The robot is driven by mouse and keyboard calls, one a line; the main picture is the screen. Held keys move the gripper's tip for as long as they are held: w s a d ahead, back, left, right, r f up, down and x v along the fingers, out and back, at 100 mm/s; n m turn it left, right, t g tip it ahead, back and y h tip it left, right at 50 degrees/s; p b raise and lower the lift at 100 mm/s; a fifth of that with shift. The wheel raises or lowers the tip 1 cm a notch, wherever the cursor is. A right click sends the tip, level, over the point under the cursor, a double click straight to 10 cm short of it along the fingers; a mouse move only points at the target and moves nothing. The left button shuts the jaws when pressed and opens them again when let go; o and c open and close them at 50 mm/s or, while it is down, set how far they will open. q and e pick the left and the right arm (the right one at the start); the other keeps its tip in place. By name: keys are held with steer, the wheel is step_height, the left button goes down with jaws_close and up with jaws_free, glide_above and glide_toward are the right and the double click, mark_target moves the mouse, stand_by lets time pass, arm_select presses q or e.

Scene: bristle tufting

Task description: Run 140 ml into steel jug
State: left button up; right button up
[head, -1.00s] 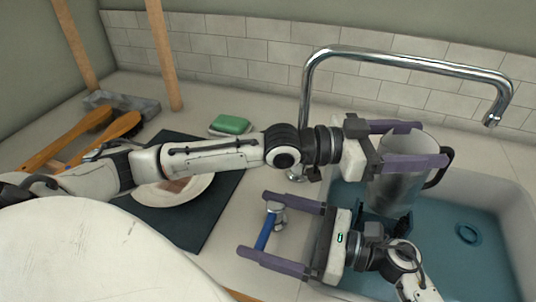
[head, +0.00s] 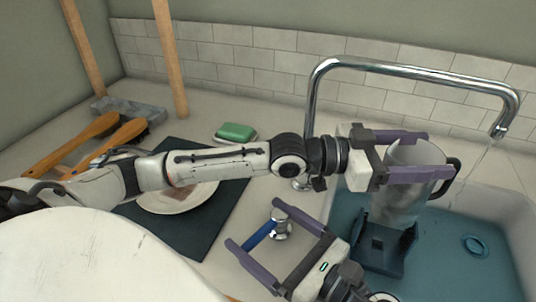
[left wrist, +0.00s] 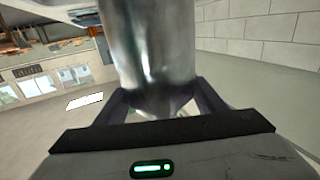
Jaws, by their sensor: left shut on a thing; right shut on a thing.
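The steel jug (head: 398,200) is upright over the sink, with its black handle to the right. My left gripper (head: 438,155) is shut around its body, which also fills the left wrist view (left wrist: 150,50). The chrome tap's spout (head: 501,128) hangs to the right of the jug in the picture. A thin, faint stream of water (head: 487,157) shows below it; where it lands is unclear. My right gripper (head: 256,225) is shut on the tap's blue lever (head: 260,236), which lies between its fingers. The jug's inside and water level cannot be made out.
The sink (head: 490,210) has a blue basin with a drain, and a dark stand (head: 385,247) below the jug. A green sponge (head: 236,132), a plate (head: 172,200) on a dark mat (head: 208,228), and wooden brushes (head: 75,143) lie to the left.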

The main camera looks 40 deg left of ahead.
steer(key=t, duration=0.1)
steer(key=m, duration=0.1)
steer(key=t, duration=0.1)
steer(key=shift+a+f+t, duration=0.25)
steer(key=shift+t, duration=0.05)
steer(key=shift+a+m+t, duration=0.1)
steer(key=shift+m+t, duration=0.2)
steer(key=shift+m, duration=0.2)
steer(key=shift+r, duration=0.1)
steer(key=o, duration=1.3)
steer(key=shift+r, duration=0.1)
steer(key=shift+c, duration=0.2)
steer(key=d, duration=0.4)
steer(key=s+d, duration=0.1)
steer(key=d, duration=0.3)
steer(key=s+d, duration=0.1)
steer(key=d, duration=0.2)
steer(key=shift+d, duration=0.4)
